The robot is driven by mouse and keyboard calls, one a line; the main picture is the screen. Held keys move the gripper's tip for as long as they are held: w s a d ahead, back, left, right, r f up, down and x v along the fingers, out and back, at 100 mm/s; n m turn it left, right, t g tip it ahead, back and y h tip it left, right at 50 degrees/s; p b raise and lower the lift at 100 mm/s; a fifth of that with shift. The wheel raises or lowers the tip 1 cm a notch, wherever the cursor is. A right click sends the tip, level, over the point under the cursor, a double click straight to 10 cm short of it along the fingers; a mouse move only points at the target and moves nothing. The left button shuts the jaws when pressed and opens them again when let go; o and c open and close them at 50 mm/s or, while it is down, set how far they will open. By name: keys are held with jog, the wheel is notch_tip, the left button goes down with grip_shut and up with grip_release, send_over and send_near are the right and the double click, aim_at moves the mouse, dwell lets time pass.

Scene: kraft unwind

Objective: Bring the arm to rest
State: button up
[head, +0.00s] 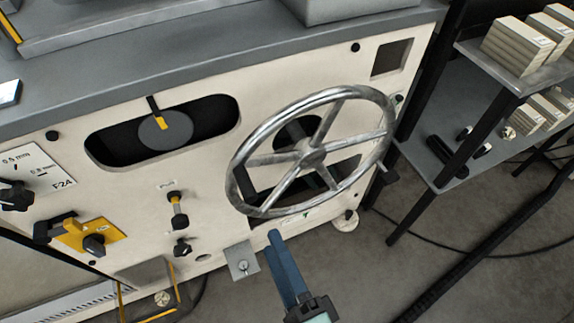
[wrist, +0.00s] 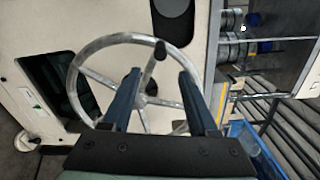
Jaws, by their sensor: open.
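My gripper (head: 276,238) is at the lower middle of the head view, in front of the machine and just below the handwheel (head: 313,154). Its blue fingers stand apart with nothing between them; they also show in the wrist view (wrist: 159,76). The handwheel is a spoked metal wheel on the machine's cream front panel. In the wrist view the wheel lies beyond the fingers, which cover part of it. I cannot tell the exact gap between fingers and wheel.
The machine's cream panel (head: 215,185) carries a yellow switch plate (head: 88,236) and several black knobs at left. A shelf rack (head: 440,165) with stacked blocks (head: 518,46) stands at right. A blue crate (wrist: 245,140) shows in the wrist view.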

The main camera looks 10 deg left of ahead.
jog(key=w+r+n+t+h, duration=0.1)
jog(key=w+r+n+h, duration=0.1)
jog(key=w+r+n, duration=0.7)
jog(key=w+d+r+n+t+h, duration=0.1)
jog(key=w+r+t, duration=0.15)
jog(key=r, duration=0.75)
jog(key=w+d+r+n+t+h, duration=0.15)
jog(key=w+r, duration=0.25)
jog(key=r, duration=0.5)
jog(key=s+d+r+n+t+h, duration=0.1)
jog(key=s+d+r+t+h, duration=0.2)
jog(key=r, duration=0.8)
jog(key=s+r+n+t+h, duration=0.1)
jog(key=s+r+t+h, duration=0.35)
jog(key=r, duration=0.75)
notch_tip(320, 180, up, 25)
jog(key=y+p, duration=0.1)
jog(key=p, duration=2.4)
jog(key=shift+s+f+p, duration=0.15)
jog(key=shift+s+p, duration=0.1)
jog(key=shift+p, duration=0.05)
jog(key=shift+m, duration=0.25)
